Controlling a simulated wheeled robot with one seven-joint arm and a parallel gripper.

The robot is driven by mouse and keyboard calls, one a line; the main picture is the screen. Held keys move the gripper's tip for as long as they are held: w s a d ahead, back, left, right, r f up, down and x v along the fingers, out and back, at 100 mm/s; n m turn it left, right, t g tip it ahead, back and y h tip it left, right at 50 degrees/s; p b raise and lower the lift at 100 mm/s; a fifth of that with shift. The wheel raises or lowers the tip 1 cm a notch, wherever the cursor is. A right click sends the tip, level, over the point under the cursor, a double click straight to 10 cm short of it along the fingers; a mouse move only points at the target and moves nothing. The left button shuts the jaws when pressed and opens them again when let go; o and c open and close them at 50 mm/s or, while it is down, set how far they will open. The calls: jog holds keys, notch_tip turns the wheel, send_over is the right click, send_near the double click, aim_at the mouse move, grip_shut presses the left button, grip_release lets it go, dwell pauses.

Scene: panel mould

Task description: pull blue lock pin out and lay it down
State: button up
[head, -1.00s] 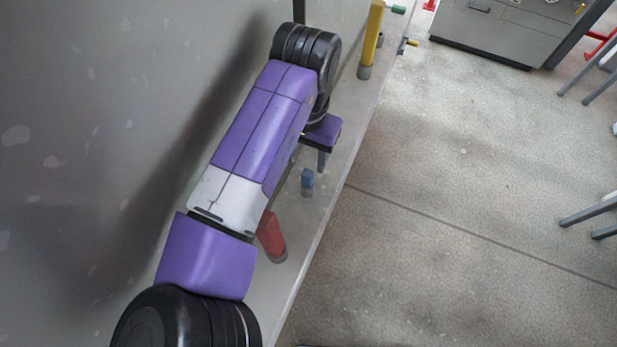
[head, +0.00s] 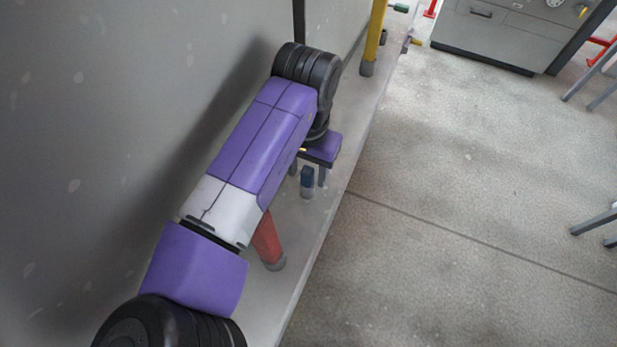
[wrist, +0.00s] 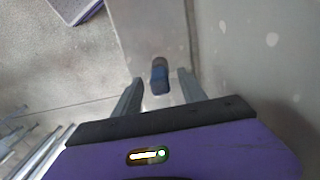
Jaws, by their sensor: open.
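The blue lock pin (head: 307,180) stands upright on the grey ledge in the head view, with a grey collar at its foot. In the wrist view the blue pin (wrist: 159,76) shows between and a little beyond my two fingers. My gripper (head: 308,182) is open and empty, pointing down just beside the pin in the head view. In the wrist view my gripper (wrist: 158,90) has a finger on each side of the pin, with gaps between. Whether the fingertips are level with the pin is hard to tell.
The grey ledge (head: 313,222) runs along a tall grey panel (head: 90,130) on the left. A red post (head: 267,243) stands nearer on the ledge, partly behind my arm. A yellow post (head: 374,38) stands farther off. Open floor (head: 450,220) lies to the right.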

grip_shut()
jog(key=shift+r+p, duration=3.55)
jog(key=shift+r, duration=0.2)
notch_tip(320, 180, up, 4)
jog(key=p, duration=0.4)
